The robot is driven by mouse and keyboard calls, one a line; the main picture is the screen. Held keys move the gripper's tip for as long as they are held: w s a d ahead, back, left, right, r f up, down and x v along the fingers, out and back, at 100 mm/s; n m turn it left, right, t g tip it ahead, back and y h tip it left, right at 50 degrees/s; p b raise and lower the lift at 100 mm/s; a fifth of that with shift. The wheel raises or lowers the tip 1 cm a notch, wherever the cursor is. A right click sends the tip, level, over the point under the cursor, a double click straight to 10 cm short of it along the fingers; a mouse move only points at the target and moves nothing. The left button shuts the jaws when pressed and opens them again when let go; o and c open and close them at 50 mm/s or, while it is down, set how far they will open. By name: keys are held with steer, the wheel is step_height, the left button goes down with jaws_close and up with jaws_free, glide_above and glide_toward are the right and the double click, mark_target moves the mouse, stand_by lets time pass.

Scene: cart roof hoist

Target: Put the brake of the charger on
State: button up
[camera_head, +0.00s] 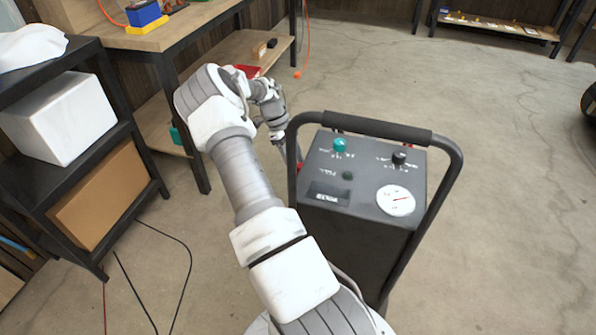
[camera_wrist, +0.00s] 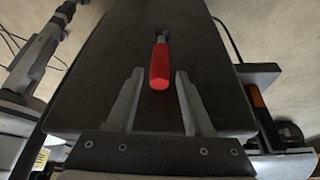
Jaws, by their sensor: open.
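The charger (camera_head: 352,228) is a dark grey cart with a push handle, knobs, a display and a round gauge on its top panel. It stands on the floor right of my arm. In the wrist view, a red-gripped lever (camera_wrist: 160,66) sticks out from the charger's dark side face (camera_wrist: 105,62); it looks like the brake lever. My gripper (camera_wrist: 158,76) is open, with one finger on each side of the red grip in the picture. I cannot tell whether the fingers touch it. In the head view my gripper is largely hidden beside the charger's left side.
A black shelf (camera_head: 128,128) with a white box (camera_head: 60,117) and a cardboard box (camera_head: 100,195) stands at left. A workbench (camera_head: 160,38) stands behind it. Cables (camera_head: 188,260) lie on the floor at lower left. The floor right of the charger is clear.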

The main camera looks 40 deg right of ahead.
mark_target(298, 168)
steer(key=shift+x, duration=1.6)
jaws_close()
